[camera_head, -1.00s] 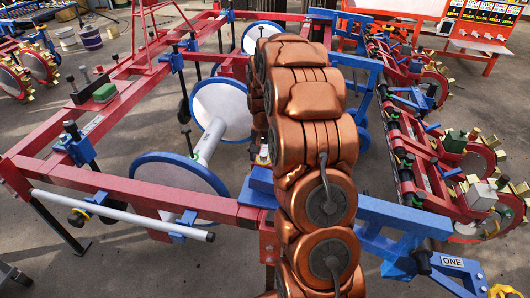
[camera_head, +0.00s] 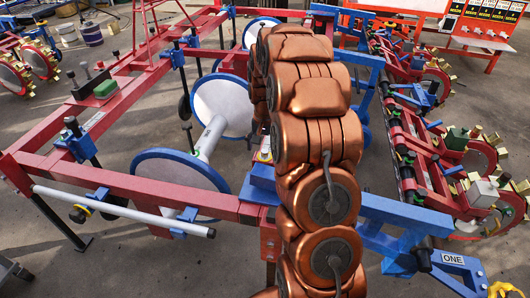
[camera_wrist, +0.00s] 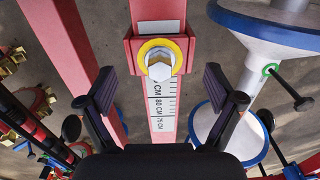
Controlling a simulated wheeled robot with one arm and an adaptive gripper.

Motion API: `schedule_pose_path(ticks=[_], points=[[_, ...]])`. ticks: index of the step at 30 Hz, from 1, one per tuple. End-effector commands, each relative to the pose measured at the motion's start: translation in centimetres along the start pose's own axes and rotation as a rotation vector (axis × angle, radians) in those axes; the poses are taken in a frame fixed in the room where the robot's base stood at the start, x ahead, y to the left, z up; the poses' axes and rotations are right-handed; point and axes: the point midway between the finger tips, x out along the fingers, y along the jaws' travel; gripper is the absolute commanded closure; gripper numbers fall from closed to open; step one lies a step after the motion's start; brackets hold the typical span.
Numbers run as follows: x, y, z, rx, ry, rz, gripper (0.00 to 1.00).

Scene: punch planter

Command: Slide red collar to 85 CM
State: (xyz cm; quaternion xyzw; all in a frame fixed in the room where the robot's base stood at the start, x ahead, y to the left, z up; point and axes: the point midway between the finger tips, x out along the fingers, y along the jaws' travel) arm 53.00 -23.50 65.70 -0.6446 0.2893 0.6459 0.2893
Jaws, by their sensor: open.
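In the wrist view, the red collar (camera_wrist: 188,52) sits around a red bar, with a silver hex bolt (camera_wrist: 160,66) in a yellow ring on its face. A white scale (camera_wrist: 162,108) runs along the bar, with 80 CM and 75 CM readable below the collar. The collar covers part of the scale, so its exact reading cannot be told. My gripper (camera_wrist: 158,73) is open and empty, its two dark fingers spread to either side of the bar, around the collar's lower edge. No contact shows. My copper arm hides the gripper and collar in the head view.
Large white discs with blue rims (camera_head: 180,172) stand left of my arm in the head view. A red frame (camera_head: 140,183) carries a white tube (camera_head: 125,211). Red and blue planter units (camera_head: 480,160) stand at the right. Bare floor shows at the lower left.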

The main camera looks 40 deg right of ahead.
Motion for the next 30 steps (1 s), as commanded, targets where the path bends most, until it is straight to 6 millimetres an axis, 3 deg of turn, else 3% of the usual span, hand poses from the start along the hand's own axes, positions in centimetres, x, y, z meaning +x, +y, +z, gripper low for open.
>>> schedule_pose_path(ticks=[9, 15, 30], points=[[-6.2, -0.1, -0.1, 0.0, 0.006, -0.002, 0.08], [-8.7, -0.1, -0.1, 0.0, 0.003, -0.002, 0.08], [-9.6, 0.0, 0.0, 0.0, -0.001, 0.0, 0.08]])
